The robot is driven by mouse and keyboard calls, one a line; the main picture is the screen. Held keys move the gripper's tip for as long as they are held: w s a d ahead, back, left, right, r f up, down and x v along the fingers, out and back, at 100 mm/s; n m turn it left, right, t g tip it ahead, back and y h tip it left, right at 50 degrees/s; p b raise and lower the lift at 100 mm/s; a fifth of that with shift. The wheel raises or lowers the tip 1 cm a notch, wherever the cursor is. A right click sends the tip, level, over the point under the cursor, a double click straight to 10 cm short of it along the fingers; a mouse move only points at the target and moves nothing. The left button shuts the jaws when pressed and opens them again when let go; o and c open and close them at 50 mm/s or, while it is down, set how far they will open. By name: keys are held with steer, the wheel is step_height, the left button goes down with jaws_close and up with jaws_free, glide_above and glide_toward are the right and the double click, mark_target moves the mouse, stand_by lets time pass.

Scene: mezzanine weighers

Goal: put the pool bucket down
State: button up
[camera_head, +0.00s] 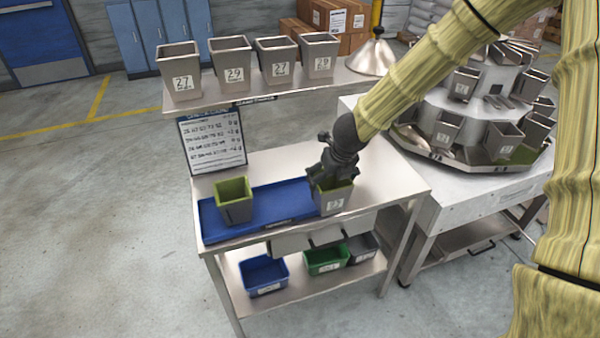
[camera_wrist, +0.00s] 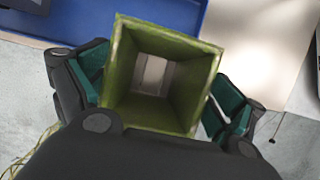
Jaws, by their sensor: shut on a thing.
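My gripper (camera_head: 331,172) is shut on a grey metal bucket (camera_head: 335,203) with a green inside and a numbered label. The bucket is upright, at the right end of the blue tray (camera_head: 275,197) on the bench. I cannot tell whether its base touches the surface. In the wrist view the bucket (camera_wrist: 165,80) sits between my two fingers, and its inside looks empty. Another green-lined bucket (camera_head: 235,207) stands on the left part of the blue tray. My gripper hides part of the held bucket's rim in the head view.
Several numbered grey buckets (camera_head: 231,62) and a cone-shaped metal piece (camera_head: 371,58) stand on the upper shelf (camera_head: 255,92). Bare bench (camera_head: 385,180) lies right of the held bucket. Bins (camera_head: 263,275) sit below. A round weigher (camera_head: 470,160) stands to the right.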

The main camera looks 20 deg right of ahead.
steer(key=w+a+f+p, duration=0.4)
steer(key=w+a+p, duration=0.1)
steer(key=w, duration=0.4)
steer(key=shift+w+f, duration=0.15)
steer(key=shift+f, duration=0.1)
steer(key=shift+a+f, duration=0.1)
stand_by(0.4)
steer(key=o, duration=0.9)
steer(key=shift+f, duration=0.1)
steer(key=shift+o, duration=0.5)
steer(key=b+v, duration=0.1)
steer(key=v, duration=1.1)
